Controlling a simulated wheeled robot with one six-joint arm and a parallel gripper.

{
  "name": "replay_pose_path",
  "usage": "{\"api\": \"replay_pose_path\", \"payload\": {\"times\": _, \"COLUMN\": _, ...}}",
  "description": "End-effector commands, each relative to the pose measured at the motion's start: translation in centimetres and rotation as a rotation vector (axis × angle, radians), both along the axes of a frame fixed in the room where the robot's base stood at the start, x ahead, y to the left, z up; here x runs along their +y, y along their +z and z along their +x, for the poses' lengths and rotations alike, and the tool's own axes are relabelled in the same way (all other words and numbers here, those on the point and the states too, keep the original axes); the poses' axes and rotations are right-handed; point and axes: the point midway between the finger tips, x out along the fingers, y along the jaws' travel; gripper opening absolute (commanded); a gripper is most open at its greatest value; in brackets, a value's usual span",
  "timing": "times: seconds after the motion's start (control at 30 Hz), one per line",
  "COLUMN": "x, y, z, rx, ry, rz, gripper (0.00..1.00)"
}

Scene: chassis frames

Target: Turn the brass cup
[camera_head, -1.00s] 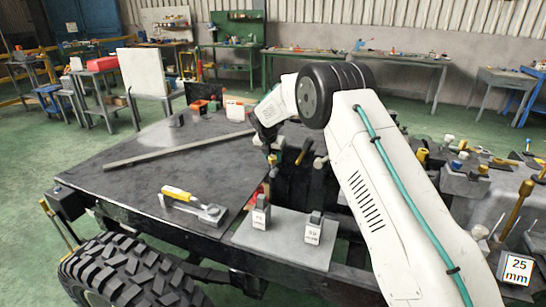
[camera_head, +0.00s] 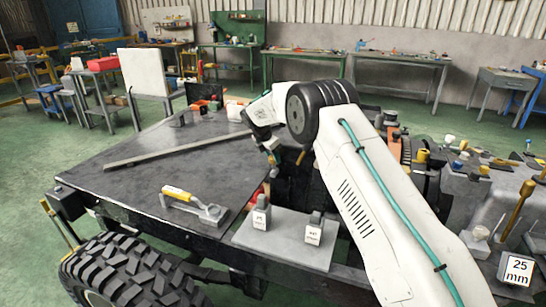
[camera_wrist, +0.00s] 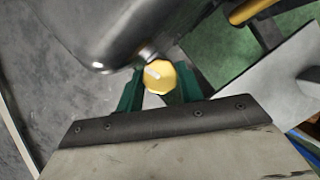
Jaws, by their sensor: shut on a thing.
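The brass cup (camera_wrist: 159,77) shows in the wrist view as a yellow, many-sided cap with a pale mark on its face. It sits at the end of a short metal stub beside a dark grey rounded housing (camera_wrist: 95,30). My gripper (camera_wrist: 158,83) has its green fingers on either side of the cup and is shut on it. In the head view my gripper (camera_head: 271,151) is low at the right edge of the dark flat deck, and the cup is too small and covered to make out clearly.
A yellow-handled tool (camera_head: 195,205) and a long grey bar (camera_head: 178,149) lie on the deck. A grey plate (camera_head: 285,240) with two labelled blocks is in front. A bench with several tools and a 25 mm sign (camera_head: 516,269) stands right.

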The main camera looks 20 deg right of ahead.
Motion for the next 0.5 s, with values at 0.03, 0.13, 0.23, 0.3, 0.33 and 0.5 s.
{"api": "replay_pose_path", "payload": {"times": 0.03, "x": -0.03, "y": -0.11, "z": -0.09, "rx": 0.004, "ry": -0.005, "rz": -0.001, "gripper": 0.14}}
{"api": "replay_pose_path", "payload": {"times": 0.13, "x": -0.03, "y": -0.11, "z": -0.09, "rx": 0.004, "ry": -0.007, "rz": -0.001, "gripper": 0.14}}
{"api": "replay_pose_path", "payload": {"times": 0.23, "x": -0.03, "y": -0.12, "z": -0.11, "rx": 0.004, "ry": -0.007, "rz": -0.001, "gripper": 0.14}}
{"api": "replay_pose_path", "payload": {"times": 0.3, "x": -0.03, "y": -0.12, "z": -0.11, "rx": 0.004, "ry": -0.006, "rz": 0.0, "gripper": 0.14}}
{"api": "replay_pose_path", "payload": {"times": 0.33, "x": -0.03, "y": -0.12, "z": -0.11, "rx": 0.004, "ry": -0.006, "rz": 0.0, "gripper": 0.14}}
{"api": "replay_pose_path", "payload": {"times": 0.5, "x": -0.03, "y": -0.1, "z": -0.09, "rx": 0.003, "ry": -0.006, "rz": 0.0, "gripper": 0.59}}
